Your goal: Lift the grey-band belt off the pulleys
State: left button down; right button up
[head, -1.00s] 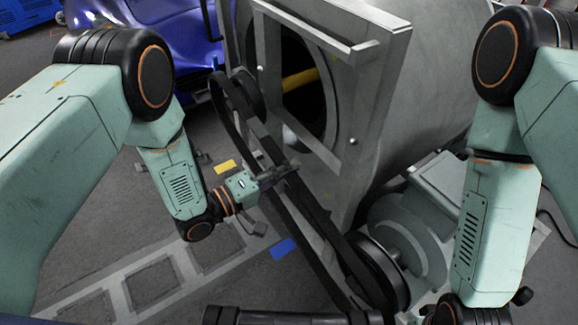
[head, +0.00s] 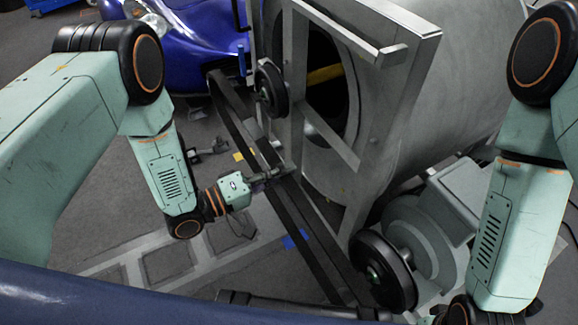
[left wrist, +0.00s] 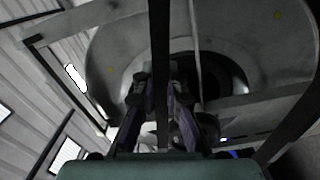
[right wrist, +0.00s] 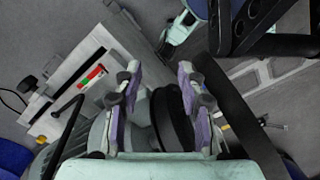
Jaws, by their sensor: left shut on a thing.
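The belt (head: 236,118) is a long black loop slanting down from upper left. A grey band on it cannot be made out. It hangs to the left of the upper pulley (head: 271,90) and the lower pulley (head: 383,272), with gaps beside both. Its lower end is partly hidden near the bottom. My left gripper (head: 283,172) is shut on the belt at about mid-length; the left wrist view shows the belt (left wrist: 160,60) between its fingers (left wrist: 160,105). My right gripper (right wrist: 160,88) is open and empty, with the lower pulley (right wrist: 172,118) beyond its fingers.
A grey metal frame (head: 380,150) and large drum (head: 455,60) stand right of the belt. A grey motor (head: 420,225) sits behind the lower pulley. A blue car (head: 190,40) is at the back. Floor (head: 90,225) left of the belt is mostly open.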

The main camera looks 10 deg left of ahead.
pick_arm(q)
jog(key=shift+s+p+v, duration=0.25)
jog(key=shift+p+v, duration=0.35)
jog(key=shift+v, duration=1.55)
